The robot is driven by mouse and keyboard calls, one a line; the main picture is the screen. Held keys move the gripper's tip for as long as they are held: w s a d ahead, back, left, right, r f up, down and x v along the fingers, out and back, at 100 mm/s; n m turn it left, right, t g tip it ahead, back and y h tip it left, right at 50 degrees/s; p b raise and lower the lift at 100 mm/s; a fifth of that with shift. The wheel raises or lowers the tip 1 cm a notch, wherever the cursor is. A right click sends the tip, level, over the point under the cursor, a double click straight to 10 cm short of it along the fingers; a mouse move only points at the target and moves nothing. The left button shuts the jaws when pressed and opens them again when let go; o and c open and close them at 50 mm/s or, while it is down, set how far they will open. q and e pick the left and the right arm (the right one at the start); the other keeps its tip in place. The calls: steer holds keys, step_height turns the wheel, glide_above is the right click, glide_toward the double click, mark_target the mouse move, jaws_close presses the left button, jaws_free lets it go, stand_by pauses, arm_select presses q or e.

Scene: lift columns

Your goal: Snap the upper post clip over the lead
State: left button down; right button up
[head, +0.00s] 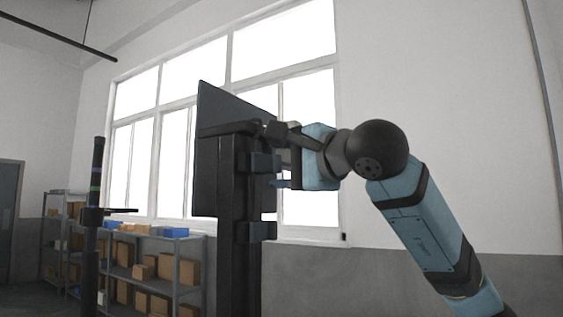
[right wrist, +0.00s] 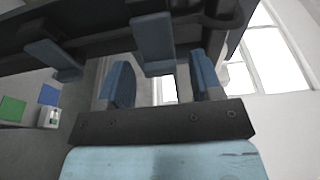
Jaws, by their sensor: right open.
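A black upright post (head: 236,275) stands mid-picture in the head view. The upper post clip (head: 262,163) is a blue-grey piece on its right side, and a similar lower clip (head: 258,231) sits below. My right gripper (head: 278,170) is at the upper clip's height, just right of it. In the right wrist view the gripper (right wrist: 160,68) has its two blue fingers apart, with the upper clip (right wrist: 152,45) ahead between them; I cannot tell whether they touch. The lower clip (right wrist: 52,58) is at left. The lead cannot be made out clearly against the black post. My left gripper is out of view.
A dark flat panel (head: 208,155) is at the top of the post, with a dark arm beside it. A thin black pole (head: 95,165) with coloured bands stands at left. Shelves (head: 182,250) with boxes stand behind, below a window. Right of my right arm is free.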

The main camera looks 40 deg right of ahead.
steer(key=shift+w, duration=0.3)
steer(key=c, duration=0.9)
steer(key=shift+w+f+n+y, duration=0.1)
steer(key=shift+w+n+y, duration=0.15)
steer(key=shift+n+y, duration=0.45)
steer(key=shift+c, duration=0.2)
steer(key=shift+g+y, duration=0.3)
steer(key=shift+y, duration=0.2)
